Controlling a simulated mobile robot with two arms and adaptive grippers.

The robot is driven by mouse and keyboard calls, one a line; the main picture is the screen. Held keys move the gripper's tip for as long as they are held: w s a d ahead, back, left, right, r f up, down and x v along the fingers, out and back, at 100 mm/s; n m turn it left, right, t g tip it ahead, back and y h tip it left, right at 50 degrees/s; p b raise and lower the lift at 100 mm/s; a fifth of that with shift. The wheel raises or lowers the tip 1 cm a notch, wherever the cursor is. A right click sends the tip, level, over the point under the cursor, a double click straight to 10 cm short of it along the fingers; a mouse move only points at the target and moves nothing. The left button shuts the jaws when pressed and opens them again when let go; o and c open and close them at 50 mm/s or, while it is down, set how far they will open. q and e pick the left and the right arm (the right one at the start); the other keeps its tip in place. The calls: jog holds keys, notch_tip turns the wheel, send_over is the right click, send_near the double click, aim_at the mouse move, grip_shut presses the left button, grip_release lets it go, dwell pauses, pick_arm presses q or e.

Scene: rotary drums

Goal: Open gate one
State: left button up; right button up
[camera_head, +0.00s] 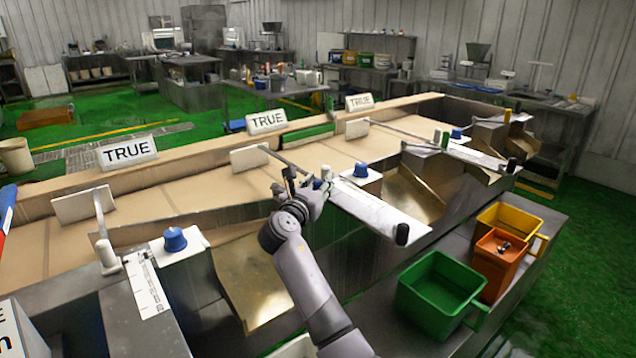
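Several gates line a tan conveyor (205,192), each with a white paddle on a grey rod. The near-left gate has a paddle (83,204), a white post (107,255) and a blue knob (175,239) beside it. The middle gate has a paddle (249,158), and its rod runs to my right gripper (304,183). A white bar (378,213) with a black end extends from there toward the lower right. A far gate paddle (357,128) stands beyond. My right gripper is at the middle gate's rod; contact and finger opening are unclear. My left gripper is not in view. No gate number is readable.
Signs reading TRUE, including the nearest (128,151), stand along the back rail. Metal chutes (250,283) slope down at the front. Green (438,292), orange (501,263) and yellow (515,217) bins stand on the right shelf. Green floor is open at far right.

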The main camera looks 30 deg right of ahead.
grip_shut()
dwell(0.7)
